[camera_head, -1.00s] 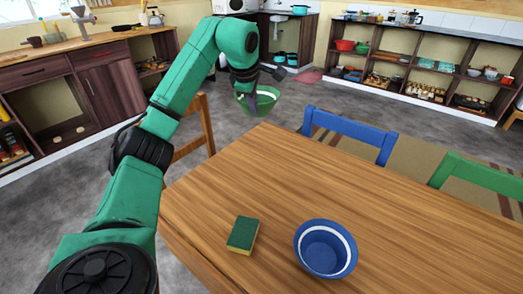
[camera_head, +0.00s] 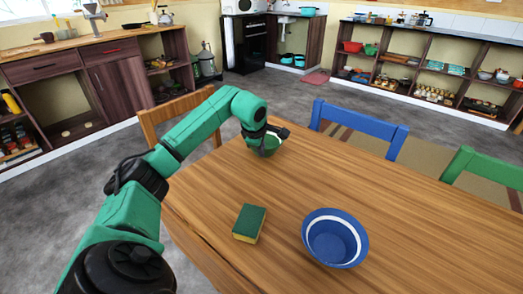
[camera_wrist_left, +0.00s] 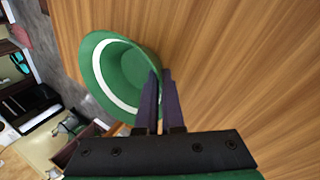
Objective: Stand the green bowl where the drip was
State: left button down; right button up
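The green bowl (camera_head: 265,153) has a white band inside and is partly hidden by my left gripper (camera_head: 268,142) in the head view. It is over the far left corner of the wooden table (camera_head: 400,240). In the left wrist view the bowl (camera_wrist_left: 132,62) is tilted in the picture, and the two dark fingers (camera_wrist_left: 159,85) are shut on its rim. I cannot tell whether its base touches the table. No drip can be made out on the tabletop. My right gripper is not in view.
A blue bowl (camera_head: 335,238) and a green and yellow sponge (camera_head: 249,223) lie on the nearer part of the table. Blue (camera_head: 360,127) and green (camera_head: 485,173) chairs stand along the far edge, a wooden chair (camera_head: 178,112) at the left. The tabletop between is bare.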

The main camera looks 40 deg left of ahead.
pick_arm(q)
jog(key=c, duration=1.1)
grip_release()
jog(key=shift+o, duration=0.2)
jog(key=p+v, duration=0.1)
jog(key=v, duration=1.1)
jog(key=shift+r, duration=0.2)
